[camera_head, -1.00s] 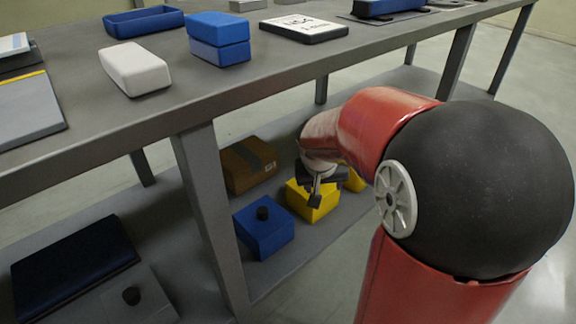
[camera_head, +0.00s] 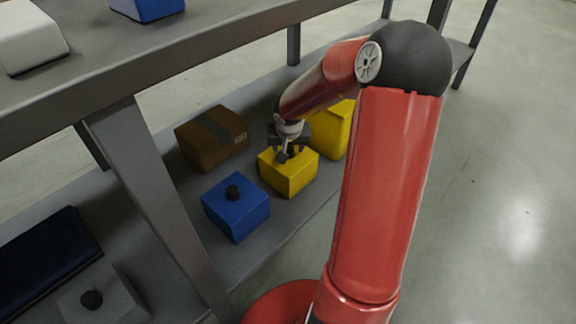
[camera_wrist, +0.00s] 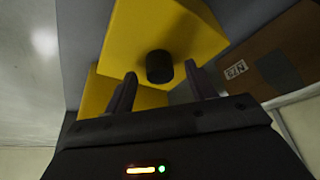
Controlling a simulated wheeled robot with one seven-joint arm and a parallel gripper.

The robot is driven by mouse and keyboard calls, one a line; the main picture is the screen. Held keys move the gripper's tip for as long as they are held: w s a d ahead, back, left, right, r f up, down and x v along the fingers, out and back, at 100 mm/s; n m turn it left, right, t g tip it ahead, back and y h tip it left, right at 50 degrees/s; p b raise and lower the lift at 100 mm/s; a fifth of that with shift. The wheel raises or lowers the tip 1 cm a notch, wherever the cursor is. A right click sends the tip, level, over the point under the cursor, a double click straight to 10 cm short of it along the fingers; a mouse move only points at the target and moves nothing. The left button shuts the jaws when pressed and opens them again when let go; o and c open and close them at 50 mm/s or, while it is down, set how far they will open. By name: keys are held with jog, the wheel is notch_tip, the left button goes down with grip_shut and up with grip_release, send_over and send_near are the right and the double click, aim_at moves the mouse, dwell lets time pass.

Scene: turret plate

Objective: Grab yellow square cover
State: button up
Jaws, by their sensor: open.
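The yellow square cover (camera_head: 288,176) sits on the lower shelf, under my gripper (camera_head: 287,153). In the wrist view the cover (camera_wrist: 190,28) fills the top middle, and its round black knob (camera_wrist: 160,67) shows between my gripper's fingertips (camera_wrist: 160,72). The two fingers are apart, one on each side of the knob, with nothing held. I cannot tell how far down the knob they reach. In the head view the gripper hides the knob.
A blue cover (camera_head: 236,209) with a black knob is at the left of the yellow one. A brown box (camera_head: 211,139) stands behind. A second yellow block (camera_head: 335,131) is close on the right. The upper table (camera_head: 100,80) and its leg (camera_head: 150,200) are at left.

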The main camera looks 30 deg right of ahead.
jog(key=shift+f, duration=0.1)
grip_shut()
dwell(0.3)
